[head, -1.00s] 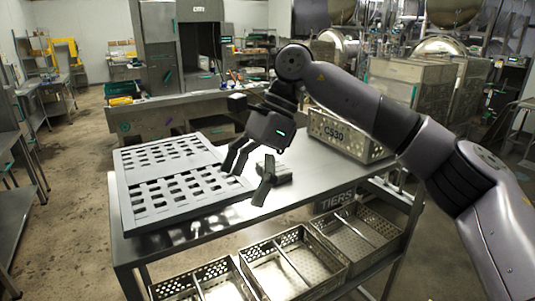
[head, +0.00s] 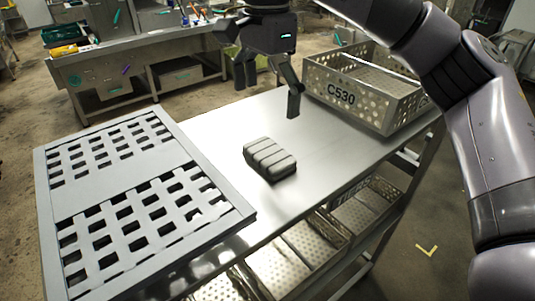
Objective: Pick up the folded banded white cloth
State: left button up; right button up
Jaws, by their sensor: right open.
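The folded banded white cloth (head: 269,158) lies on the metal table (head: 325,147), in the middle of the head view. It looks like a small pale grey-white block with darker bands across it. My right gripper (head: 271,101) is above and behind the cloth, pointing down, with its fingers apart and nothing between them. It does not touch the cloth. My left gripper does not show.
A grey slotted tray (head: 120,171) lies on the table left of the cloth. A perforated metal basket (head: 375,100) marked C530 stands at the right behind it. More perforated baskets sit on the shelf below. Bare tabletop surrounds the cloth.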

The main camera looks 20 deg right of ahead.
aim_at(268, 151)
notch_tip(268, 151, down, 4)
jog(key=shift+w+r, duration=0.15)
notch_tip(268, 151, down, 4)
jog(key=shift+w+r+p, duration=0.1)
jog(key=shift+r+p, duration=0.1)
jog(key=shift+p, duration=0.4)
jog(key=shift+d+f+p, duration=0.1)
jog(key=shift+f+p, duration=0.1)
jog(key=shift+p, duration=0.1)
notch_tip(268, 151, down, 4)
jog(key=shift+d+r+p, duration=0.15)
jog(key=shift+r+p, duration=0.05)
jog(key=shift+p, duration=0.9)
jog(key=shift+f, duration=0.6)
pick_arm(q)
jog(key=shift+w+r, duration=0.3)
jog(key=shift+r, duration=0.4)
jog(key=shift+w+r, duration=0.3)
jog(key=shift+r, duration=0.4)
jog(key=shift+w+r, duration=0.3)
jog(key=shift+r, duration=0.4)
pick_arm(e)
jog(key=c, duration=0.8)
